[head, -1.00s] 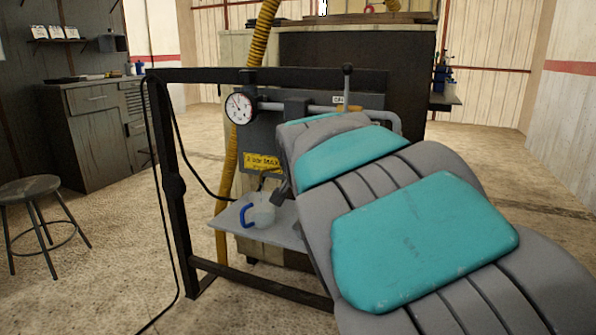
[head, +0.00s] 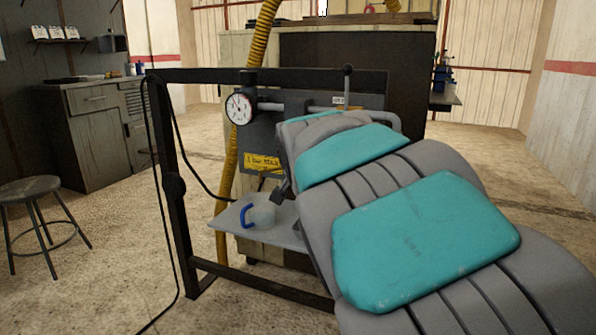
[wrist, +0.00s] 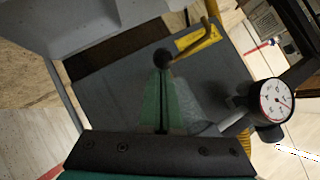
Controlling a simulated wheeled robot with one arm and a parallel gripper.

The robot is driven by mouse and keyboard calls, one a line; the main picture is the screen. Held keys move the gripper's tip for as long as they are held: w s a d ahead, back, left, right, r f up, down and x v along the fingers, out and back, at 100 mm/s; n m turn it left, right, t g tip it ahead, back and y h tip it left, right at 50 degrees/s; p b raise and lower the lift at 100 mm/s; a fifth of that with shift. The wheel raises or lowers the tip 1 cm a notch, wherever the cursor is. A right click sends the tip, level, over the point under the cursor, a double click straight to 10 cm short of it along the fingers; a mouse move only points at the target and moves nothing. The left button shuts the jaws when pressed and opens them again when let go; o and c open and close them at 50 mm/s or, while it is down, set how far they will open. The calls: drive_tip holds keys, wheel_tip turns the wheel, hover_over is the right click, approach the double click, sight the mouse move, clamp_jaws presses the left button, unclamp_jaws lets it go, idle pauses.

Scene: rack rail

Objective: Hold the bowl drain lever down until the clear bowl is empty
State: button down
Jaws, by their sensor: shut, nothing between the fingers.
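My gripper (wrist: 163,90) points at the grey machine front in the wrist view, its greenish fingers shut with nothing between them. A black ball knob (wrist: 163,58) shows right at the fingertips; it may be the drain lever's end, and I cannot tell whether they touch. In the head view my arm hides most of the gripper and the middle of the machine. A clear jug (head: 264,212) with a blue handle stands on the grey shelf (head: 285,235) below the machine.
A pressure gauge (head: 240,108) sits at the machine's left, and also shows in the wrist view (wrist: 272,103). A yellow label (head: 262,162) is below it. A dark frame (head: 172,185) and hanging cable stand at the left. A stool (head: 30,188) is further left.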

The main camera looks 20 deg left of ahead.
drive_tip(key=shift+r, duration=0.55)
drive_tip(key=shift+r, duration=0.1)
drive_tip(key=s+d+r, duration=0.5)
drive_tip(key=s+r, duration=0.1)
drive_tip(key=r, duration=0.4)
drive_tip(key=shift+d+p, duration=0.3)
drive_tip(key=shift+d, duration=0.1)
drive_tip(key=shift+s+f, duration=0.1)
